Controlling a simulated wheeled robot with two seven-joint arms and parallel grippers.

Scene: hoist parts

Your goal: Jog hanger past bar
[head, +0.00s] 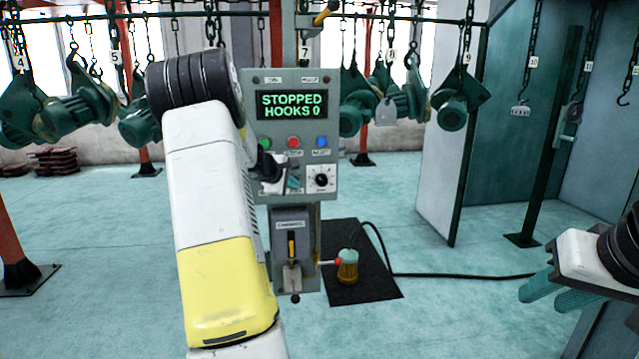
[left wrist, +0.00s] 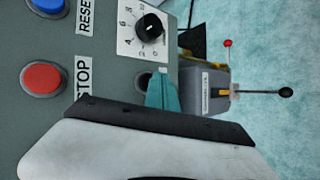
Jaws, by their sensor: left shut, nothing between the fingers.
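The grey control panel (head: 328,160) stands at the centre. Its green display (head: 291,105) reads STOPPED, HOOKS 0. Below are green, red (head: 293,142) and blue (head: 321,142) buttons and a dial (head: 321,180). My left gripper (head: 294,182) is shut and empty in front of the panel's lower left, beside the dial. In the left wrist view, its teal fingertips (left wrist: 163,90) are close to a dark round control (left wrist: 145,80); I cannot tell whether they touch. Hangers with green hoist parts (head: 452,105) hang from the overhead rail (head: 400,17). A yellow-and-dark bar (head: 325,13) juts out above the panel. My right gripper (head: 557,288) looks open and empty.
A lever box (head: 291,222) is below the panel; the left wrist view shows its black-knobbed lever (left wrist: 285,92). Red posts (head: 15,240) and a green booth (head: 500,130) flank open floor.

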